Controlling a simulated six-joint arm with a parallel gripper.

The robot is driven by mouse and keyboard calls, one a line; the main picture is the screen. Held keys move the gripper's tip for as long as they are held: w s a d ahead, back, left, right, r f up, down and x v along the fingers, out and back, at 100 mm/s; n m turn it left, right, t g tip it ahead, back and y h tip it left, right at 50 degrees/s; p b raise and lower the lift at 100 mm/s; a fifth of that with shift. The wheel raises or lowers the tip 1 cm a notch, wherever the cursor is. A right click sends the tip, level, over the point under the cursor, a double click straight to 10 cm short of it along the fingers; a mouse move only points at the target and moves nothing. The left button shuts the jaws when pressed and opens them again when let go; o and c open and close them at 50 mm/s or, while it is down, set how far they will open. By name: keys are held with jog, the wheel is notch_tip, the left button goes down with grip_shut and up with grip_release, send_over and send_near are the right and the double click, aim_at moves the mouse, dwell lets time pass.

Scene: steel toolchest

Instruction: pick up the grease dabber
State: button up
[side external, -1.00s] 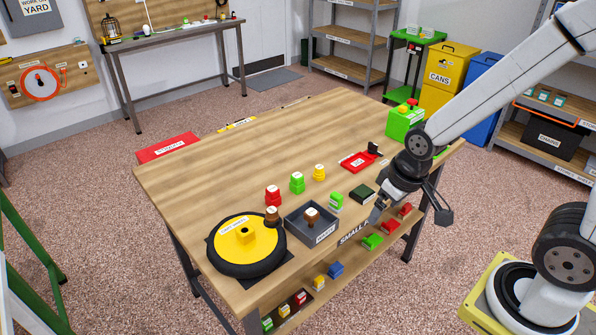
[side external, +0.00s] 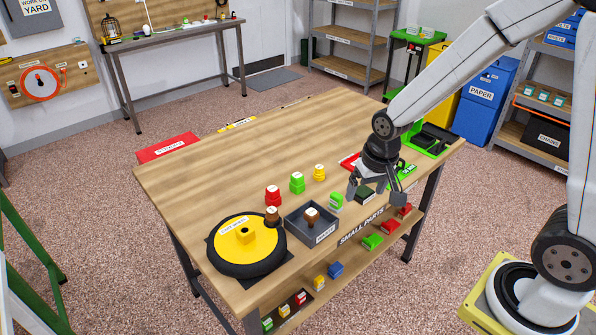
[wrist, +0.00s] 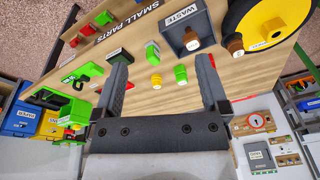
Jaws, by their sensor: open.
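Two small brown pieces with pale tops could be the grease dabber; I cannot read their tops. One (side external: 312,216) is in the grey waste tray (side external: 325,238); the other (side external: 272,215) is beside the yellow-and-black wheel (side external: 246,245). In the wrist view they show in the tray (wrist: 192,43) and by the wheel (wrist: 236,43). My gripper (side external: 372,189) is open and empty above the right half of the table, right of the tray and apart from both pieces. Its two fingers (wrist: 163,60) show spread in the wrist view.
Red (side external: 273,194), green (side external: 297,183) and yellow (side external: 319,172) stacked pieces stand behind the tray. A green-and-white block (side external: 336,202) is right of it. A dark green block (side external: 364,194) lies near my gripper. The table's left rear (side external: 220,165) is clear.

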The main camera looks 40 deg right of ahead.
jog(key=w+d+f+m+g, duration=0.1)
jog(key=w+d+f+m, duration=0.35)
jog(key=w+m, duration=0.35)
jog(key=m, duration=0.4)
send_over(336, 195)
jog(key=shift+g, duration=0.4)
jog(key=f, duration=0.5)
jog(key=shift+s+f, duration=0.25)
jog(key=shift+s, duration=0.15)
jog(key=shift+w+d+f+m, duration=0.25)
jog(key=shift+w+f+m, duration=0.1)
jog(key=shift+f+m, duration=0.2)
jog(key=shift+f, duration=1.25)
jog(key=shift+f, duration=0.1)
jog(key=shift+w+a+f, duration=0.1)
jog(key=shift+f, duration=2.35)
